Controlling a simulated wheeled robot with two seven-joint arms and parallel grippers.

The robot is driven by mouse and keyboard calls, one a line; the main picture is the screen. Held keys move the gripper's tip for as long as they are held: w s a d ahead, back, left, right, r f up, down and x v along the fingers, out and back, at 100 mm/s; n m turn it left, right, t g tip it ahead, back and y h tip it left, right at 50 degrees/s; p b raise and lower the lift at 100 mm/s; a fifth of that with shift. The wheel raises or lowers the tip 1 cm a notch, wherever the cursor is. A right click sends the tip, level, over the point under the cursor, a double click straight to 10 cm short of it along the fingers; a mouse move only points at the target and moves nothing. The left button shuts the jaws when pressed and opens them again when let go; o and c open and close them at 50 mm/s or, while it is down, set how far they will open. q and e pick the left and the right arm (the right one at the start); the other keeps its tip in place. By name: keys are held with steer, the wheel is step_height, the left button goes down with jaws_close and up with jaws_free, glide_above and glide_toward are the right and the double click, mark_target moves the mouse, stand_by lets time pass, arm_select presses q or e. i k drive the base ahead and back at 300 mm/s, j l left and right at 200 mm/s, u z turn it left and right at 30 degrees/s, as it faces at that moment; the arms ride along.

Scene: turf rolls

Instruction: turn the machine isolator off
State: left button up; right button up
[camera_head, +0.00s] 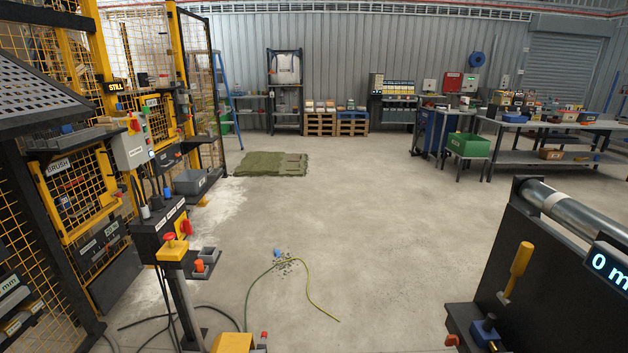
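A grey control box (131,150) is mounted on the yellow-framed guarding at the left, with a red-and-yellow switch (134,125) near its top. A dark control panel (160,228) stands on a post in front of it. It carries a red rotary handle (185,227) on a yellow plate and a red mushroom button (170,238) above a yellow block. The labels are too small to read, so I cannot tell which switch is the isolator or its position. Neither of my grippers shows in the head view.
A yellow-green hose (315,295) and cables lie on the floor by the post. A dark machine with a metal roller (565,215) and a yellow handle (520,258) fills the lower right. A turf piece (265,163) lies farther back. The middle floor is mostly clear.

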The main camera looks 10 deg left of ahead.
mark_target(135, 126)
steer(key=i+j+z, duration=0.1)
steer(key=i, duration=2.35)
steer(key=i+u, duration=0.25)
steer(key=i, duration=0.25)
steer(key=i+u, duration=0.3)
steer(key=i, duration=0.15)
steer(key=i+l+u, duration=0.1)
steer(key=i+u, duration=0.15)
steer(key=i, duration=0.25)
steer(key=i+l+u, duration=0.25)
steer(key=i, duration=0.2)
steer(key=i+j+u, duration=0.15)
steer(key=i+u, duration=0.35)
steer(key=i, duration=0.45)
steer(key=i+l+u, duration=0.2)
steer(key=i+u, duration=0.3)
steer(key=i, duration=0.4)
